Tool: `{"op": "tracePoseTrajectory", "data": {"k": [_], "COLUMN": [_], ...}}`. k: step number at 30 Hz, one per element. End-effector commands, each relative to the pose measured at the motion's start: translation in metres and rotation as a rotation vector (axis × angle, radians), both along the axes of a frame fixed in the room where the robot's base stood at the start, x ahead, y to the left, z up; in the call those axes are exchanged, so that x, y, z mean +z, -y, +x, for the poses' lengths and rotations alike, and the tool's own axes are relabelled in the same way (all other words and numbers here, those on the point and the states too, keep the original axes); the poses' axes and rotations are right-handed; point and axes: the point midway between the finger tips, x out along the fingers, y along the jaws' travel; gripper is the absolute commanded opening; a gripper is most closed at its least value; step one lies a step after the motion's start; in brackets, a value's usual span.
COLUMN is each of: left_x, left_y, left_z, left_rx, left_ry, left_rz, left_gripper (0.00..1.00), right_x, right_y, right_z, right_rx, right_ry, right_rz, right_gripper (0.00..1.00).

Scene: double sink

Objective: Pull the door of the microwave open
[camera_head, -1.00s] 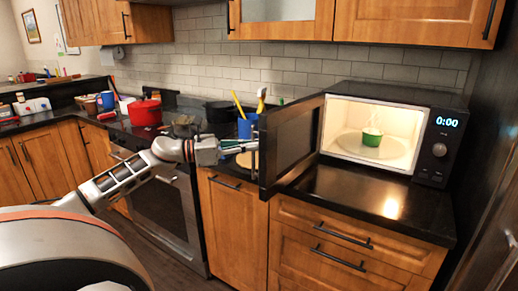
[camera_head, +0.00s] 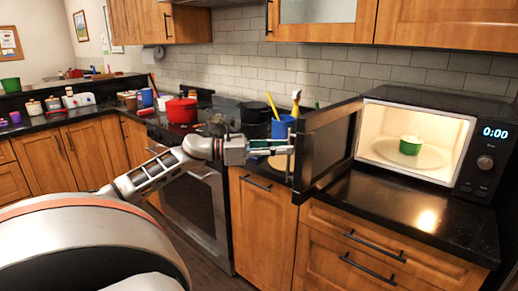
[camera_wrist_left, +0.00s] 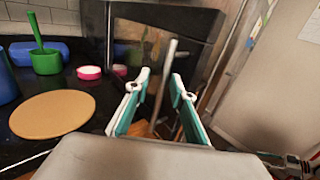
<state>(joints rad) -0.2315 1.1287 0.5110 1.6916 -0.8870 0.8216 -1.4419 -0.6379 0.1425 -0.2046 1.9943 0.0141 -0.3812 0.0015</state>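The microwave (camera_head: 481,165) stands on the right counter with its lit inside showing. Its dark door (camera_head: 328,148) stands wide open, swung out to the left. My left gripper (camera_head: 284,148) is at the door's outer face, beside the upright handle (camera_head: 291,155). In the left wrist view, my left gripper's two fingers (camera_wrist_left: 160,98) are apart, with the grey handle (camera_wrist_left: 165,80) showing in the gap between them. I cannot tell whether they touch it. My right gripper is not in view.
A blue holder (camera_head: 283,127) with utensils and a tan round board (camera_wrist_left: 52,114) are near the left gripper on the counter. A red pot (camera_head: 181,110) is on the stove further left. Counter in front of the microwave (camera_head: 395,205) is clear.

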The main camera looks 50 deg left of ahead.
Motion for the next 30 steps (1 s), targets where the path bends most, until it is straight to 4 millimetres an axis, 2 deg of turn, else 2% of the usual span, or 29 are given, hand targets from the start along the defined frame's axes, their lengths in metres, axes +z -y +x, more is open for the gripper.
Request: {"op": "tracePoseTrajectory", "data": {"k": [15,21,30], "left_x": [-0.001,0.000,0.000], "left_y": [-0.049,-0.056,-0.057], "left_z": [-0.076,-0.086,-0.087], "left_rx": [0.002,0.001,0.001], "left_ry": [-0.001,-0.002,-0.001], "left_rz": [-0.002,-0.001,-0.001], "left_gripper": [0.24,0.24,0.24], "right_x": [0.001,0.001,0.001], "right_y": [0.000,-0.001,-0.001], "right_z": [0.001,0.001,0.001], "right_rx": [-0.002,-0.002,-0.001], "right_ry": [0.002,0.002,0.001], "right_rz": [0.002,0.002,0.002], "right_gripper": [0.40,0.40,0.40]}}
